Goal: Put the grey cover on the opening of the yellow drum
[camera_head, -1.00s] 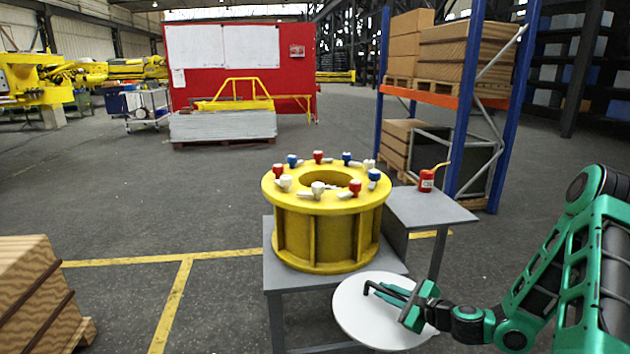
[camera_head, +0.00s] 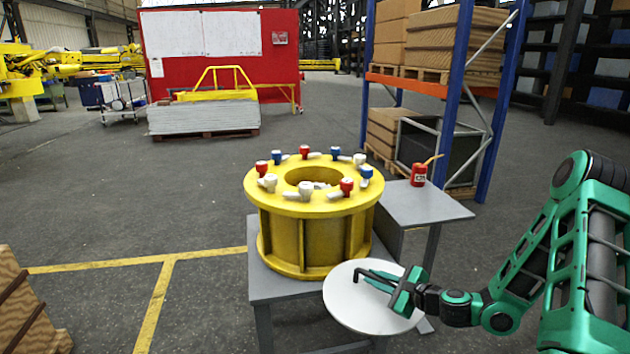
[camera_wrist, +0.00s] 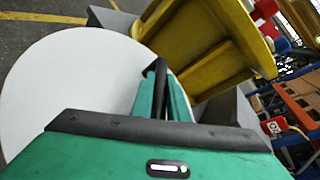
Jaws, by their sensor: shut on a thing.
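The yellow drum (camera_head: 302,238) stands upright on a grey table, with a round opening (camera_head: 315,177) in its top flange. The cover (camera_head: 345,296) is a flat, light grey, nearly white disc with a dark bent handle. My gripper (camera_head: 378,280) is shut on the handle and holds the disc low, in front of the drum and to its right. In the wrist view the cover (camera_wrist: 60,90) fills the left side and the drum (camera_wrist: 200,45) is close behind it. My gripper's fingers (camera_wrist: 162,92) close around the dark handle there.
Several red, white and blue capped pieces (camera_head: 305,190) ring the drum's top flange. The drum's grey table (camera_head: 262,285) adjoins a side table (camera_head: 425,205) with a red can (camera_head: 418,175). A blue and orange shelf (camera_head: 450,90) stands behind. A wooden crate (camera_head: 30,305) is at left.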

